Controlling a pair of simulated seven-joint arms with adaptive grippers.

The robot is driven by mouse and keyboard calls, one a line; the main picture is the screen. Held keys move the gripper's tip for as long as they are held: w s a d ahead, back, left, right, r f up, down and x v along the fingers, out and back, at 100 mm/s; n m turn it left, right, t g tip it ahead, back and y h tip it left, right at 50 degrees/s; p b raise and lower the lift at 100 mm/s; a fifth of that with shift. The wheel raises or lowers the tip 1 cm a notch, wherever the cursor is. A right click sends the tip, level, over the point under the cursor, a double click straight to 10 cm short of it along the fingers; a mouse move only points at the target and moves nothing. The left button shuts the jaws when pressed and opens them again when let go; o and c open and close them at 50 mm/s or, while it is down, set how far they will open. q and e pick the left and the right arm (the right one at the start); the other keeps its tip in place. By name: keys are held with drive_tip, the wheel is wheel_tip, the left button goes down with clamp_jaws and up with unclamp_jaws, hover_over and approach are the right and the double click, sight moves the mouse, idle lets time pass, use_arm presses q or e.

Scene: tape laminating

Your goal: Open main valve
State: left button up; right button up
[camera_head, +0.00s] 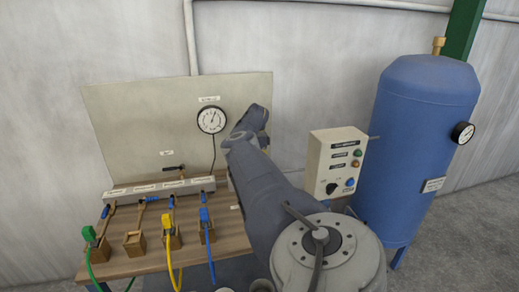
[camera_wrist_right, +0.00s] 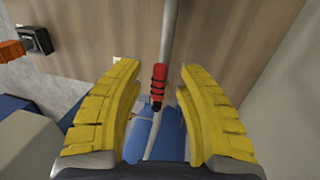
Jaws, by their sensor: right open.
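In the right wrist view, a red handle with black bands (camera_wrist_right: 159,84) lies along a grey pipe, between the fingers of my right gripper (camera_wrist_right: 157,72). It may be the main valve's lever, but no label shows. The yellow ribbed fingers are spread wide, with a gap on each side of the red handle and nothing held. In the head view my arm covers the right part of the bench and hides this gripper and the red handle. My left gripper is in neither view.
A wooden bench (camera_head: 128,262) holds a grey manifold (camera_head: 160,190) and green (camera_head: 89,233), yellow (camera_head: 169,226) and blue (camera_head: 205,216) fittings with hoses. A gauge (camera_head: 211,119) is on the back panel. A control box (camera_head: 335,155) and blue tank (camera_head: 424,130) stand right.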

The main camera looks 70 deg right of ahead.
wheel_tip(320, 180, up, 11)
drive_tip(key=w+d, duration=0.1)
drive_tip(key=shift+w+d+r, duration=0.2)
drive_tip(key=shift+d, duration=0.2)
idle(0.5)
